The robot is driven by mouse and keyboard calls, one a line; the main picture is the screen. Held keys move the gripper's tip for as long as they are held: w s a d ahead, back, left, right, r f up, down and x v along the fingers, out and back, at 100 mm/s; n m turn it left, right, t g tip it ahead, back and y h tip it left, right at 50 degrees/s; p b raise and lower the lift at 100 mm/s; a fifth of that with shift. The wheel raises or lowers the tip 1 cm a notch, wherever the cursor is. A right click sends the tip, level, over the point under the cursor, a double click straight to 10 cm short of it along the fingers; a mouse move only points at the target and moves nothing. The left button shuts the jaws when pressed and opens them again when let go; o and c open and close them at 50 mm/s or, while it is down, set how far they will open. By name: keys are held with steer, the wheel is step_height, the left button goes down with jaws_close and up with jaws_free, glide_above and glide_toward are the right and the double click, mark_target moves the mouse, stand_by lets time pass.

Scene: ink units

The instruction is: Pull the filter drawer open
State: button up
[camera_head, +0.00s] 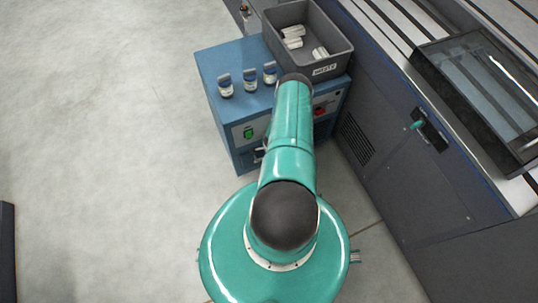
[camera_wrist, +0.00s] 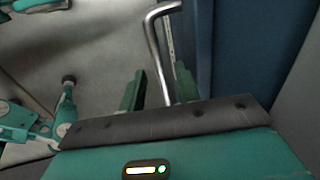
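The blue ink unit (camera_head: 232,68) stands ahead of me, and the front of its filter drawer is mostly hidden behind my arm in the head view. In the wrist view a bent silver bar handle (camera_wrist: 153,42) stands out beside a blue panel (camera_wrist: 240,50). My gripper (camera_wrist: 158,85) is open, with one green finger on each side of the bar. Gaps show between the bar and both fingers. Whether the drawer is shut or partly out is not clear. In the head view only a small dark part of my gripper shows by the unit's front.
Three small bottles (camera_head: 249,79) and a grey waste bin (camera_head: 336,62) with white rolls stand on the unit. A green switch (camera_head: 248,133) and a red knob (camera_head: 320,111) are on its front. A large dark machine (camera_head: 400,165) stands close on the right.

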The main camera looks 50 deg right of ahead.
steer(key=shift+f, duration=0.25)
steer(key=shift+w, duration=0.1)
jaws_close()
